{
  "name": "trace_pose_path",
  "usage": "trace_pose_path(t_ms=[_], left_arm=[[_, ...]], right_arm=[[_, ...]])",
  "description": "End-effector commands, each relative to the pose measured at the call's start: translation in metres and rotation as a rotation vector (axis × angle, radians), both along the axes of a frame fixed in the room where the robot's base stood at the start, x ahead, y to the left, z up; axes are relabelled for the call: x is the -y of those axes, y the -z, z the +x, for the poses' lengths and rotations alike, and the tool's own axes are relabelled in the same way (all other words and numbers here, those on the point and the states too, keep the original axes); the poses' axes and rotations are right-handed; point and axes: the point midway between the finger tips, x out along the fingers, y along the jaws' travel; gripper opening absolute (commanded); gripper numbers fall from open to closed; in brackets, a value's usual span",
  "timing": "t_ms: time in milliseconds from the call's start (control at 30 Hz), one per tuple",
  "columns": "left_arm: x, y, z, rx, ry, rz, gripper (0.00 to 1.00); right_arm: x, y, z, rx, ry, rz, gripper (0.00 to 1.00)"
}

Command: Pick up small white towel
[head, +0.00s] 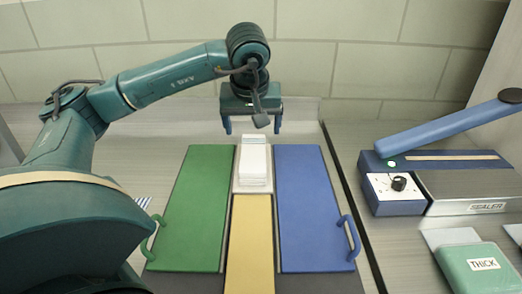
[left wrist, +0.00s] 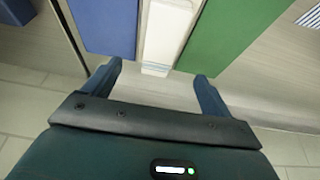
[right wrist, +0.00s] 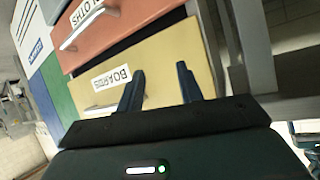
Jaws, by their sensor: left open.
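A white folded stack (head: 254,165), which looks like the small white towel, lies at the back between a green panel and a blue panel. My left gripper (head: 252,127) is open and empty, above and behind its far end, pointing down. In the left wrist view the white stack (left wrist: 160,35) shows ahead of the open fingers (left wrist: 157,71), its near end roughly between them but apart. My right gripper (right wrist: 160,77) shows only in the right wrist view. Its fingers are apart with nothing between them, in front of a yellow drawer labelled BOARDS (right wrist: 165,60).
The green panel (head: 197,205) and blue panel (head: 312,205) have side handles and flank a yellow panel (head: 250,245). A blue and grey sealer (head: 465,190) and a green pack labelled THICK (head: 480,268) stand at the right. A tiled wall (head: 340,50) is close behind.

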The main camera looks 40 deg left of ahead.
Motion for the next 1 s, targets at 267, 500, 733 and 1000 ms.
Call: trace_pose_path(t_ms=[267, 500, 733, 1000], left_arm=[[-0.015, 0.036, 0.011, -0.004, -0.005, 0.019, 0.85], [-0.023, 0.067, 0.021, -0.001, -0.003, 0.017, 0.85], [-0.027, 0.085, 0.027, -0.003, -0.003, 0.017, 0.85], [-0.035, 0.117, 0.038, -0.001, -0.003, 0.016, 0.85]], right_arm=[[0.000, -0.001, 0.000, 0.003, -0.004, -0.002, 0.36], [0.001, -0.001, 0.000, 0.002, -0.005, -0.006, 0.36], [0.002, -0.001, -0.001, -0.003, -0.005, -0.013, 0.36], [0.003, -0.001, -0.002, -0.005, -0.005, -0.022, 0.36]])
